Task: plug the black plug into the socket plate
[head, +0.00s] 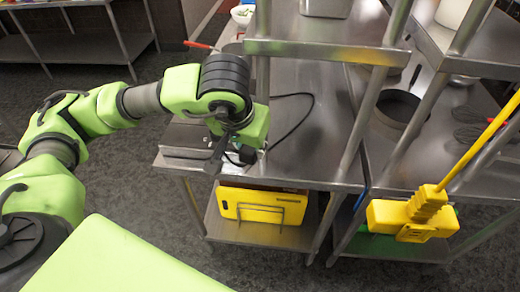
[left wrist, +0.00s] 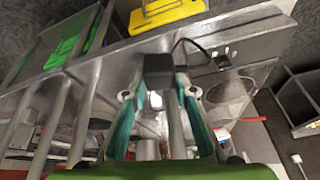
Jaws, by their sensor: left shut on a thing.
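My left gripper (head: 238,153) is over the front left edge of the steel table (head: 315,150) in the head view. In the left wrist view its two teal-padded fingers (left wrist: 158,92) are shut on the black plug (left wrist: 158,68), a dark block at the fingertips. In the head view the plug is mostly hidden by the gripper. A black cord (head: 300,98) curves from beside the gripper across the tabletop. Small pale fittings on a steel face (left wrist: 222,56) show right of the plug, apart from it; I cannot tell whether they are the socket plate. My right gripper is not in view.
A yellow board (head: 262,205) stands in a rack on the lower shelf. Steel shelf posts (head: 375,95) rise right of my left arm. A dark pan (head: 398,108) sits on the right-hand counter.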

